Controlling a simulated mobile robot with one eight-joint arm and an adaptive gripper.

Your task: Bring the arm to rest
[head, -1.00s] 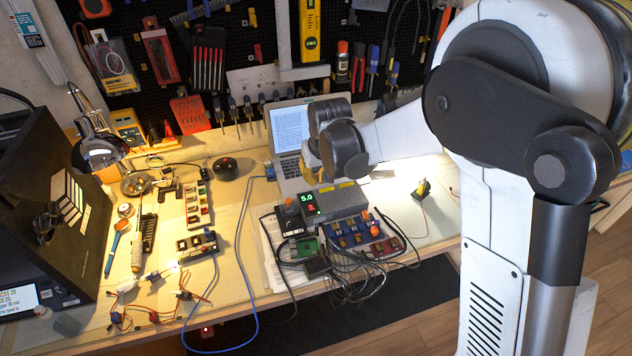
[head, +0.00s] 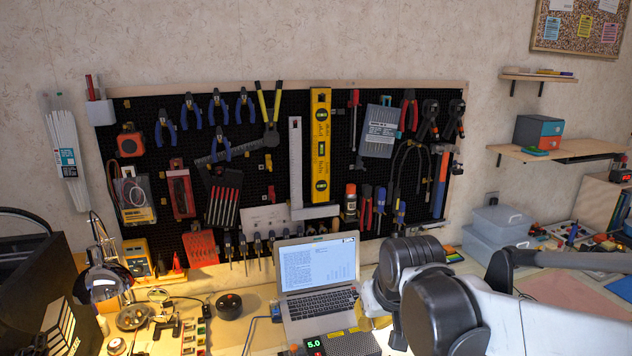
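My arm (head: 535,325) reaches in from the lower right, its white link ending in dark round joints (head: 435,300) near the bottom centre-right. These joints overlap the bench area just right of the laptop (head: 318,272). My gripper cannot be made out; it is hidden behind the joints or below the picture edge.
A black pegboard (head: 345,190) with hanging tools, including a yellow level (head: 320,145), spans the wall behind the bench. A lamp (head: 103,282) and black enclosure (head: 45,295) stand left. A power supply (head: 345,343) sits before the laptop. Clear boxes (head: 495,235) and shelves are at right.

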